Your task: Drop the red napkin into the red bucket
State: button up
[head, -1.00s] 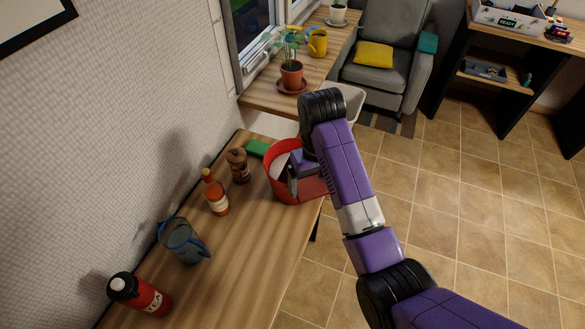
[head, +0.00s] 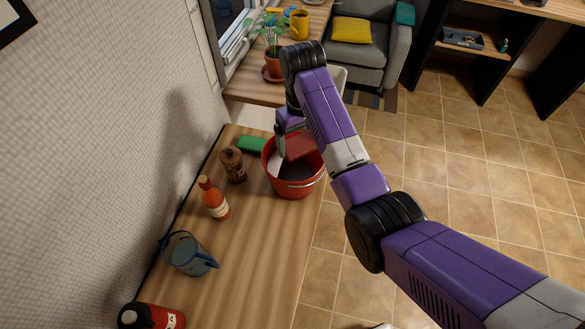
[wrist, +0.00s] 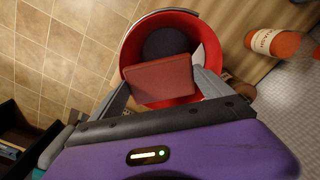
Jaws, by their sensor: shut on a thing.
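The red bucket (head: 292,188) stands upright on the wooden counter, with its handle at the front. My gripper (head: 281,143) is over the bucket's far side, partly hidden behind my arm. It is shut on the red napkin (head: 301,147), a flat darker red piece above the bucket's opening. In the wrist view the napkin (wrist: 163,79) spans between my two fingers (wrist: 162,84), with the red bucket (wrist: 130,48) behind it. A dark round patch (wrist: 168,44) shows inside the bucket; I cannot tell what it is.
On the counter (head: 250,240), left of the bucket, stand a green block (head: 251,145), a brown grinder (head: 233,165), an orange-red bottle (head: 214,200), a blue pitcher (head: 188,254) and a red flask (head: 150,318). A potted plant (head: 274,63) stands beyond. Tiled floor lies open to the right.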

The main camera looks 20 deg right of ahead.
jog(key=shift+f, duration=1)
